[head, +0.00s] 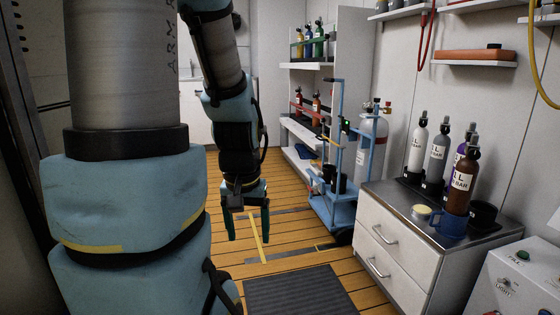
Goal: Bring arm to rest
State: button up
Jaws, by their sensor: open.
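My arm hangs at the left and centre of the head view. My gripper (244,222) points down over the wooden floor (285,236). Its two fingers are apart, with only floor visible between them. It holds nothing and is apart from the cabinet and the trolley to its right.
A blue trolley (335,208) with a grey cylinder (372,145) stands behind. A dark mat (300,292) lies in front. Shelves (308,66) stand at the back.

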notch_tip(320, 180, up, 28)
jog(key=p, duration=2.6)
jog(key=shift+r, duration=0.1)
